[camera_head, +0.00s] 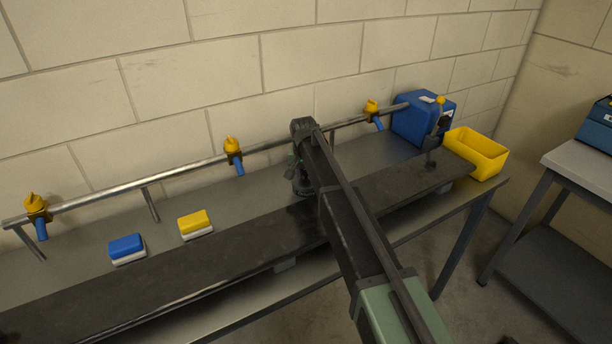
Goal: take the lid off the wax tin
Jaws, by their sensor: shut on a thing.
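My arm reaches across the bench, and my gripper (299,176) points down over the dark belt at the middle. It is small and dark in this view, and my arm partly covers it. It is shut on a small dark round thing (302,188), which looks like the lid of the wax tin. I cannot tell the tin's body apart from the lid, or whether the lid sits on it or is clear of it.
A blue brush block (126,247) and a yellow one (195,223) lie on the bench to the left. A metal rail (190,171) with yellow-topped taps runs along the wall. A blue box (417,118), a lever and a yellow bin (478,153) stand at the right end.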

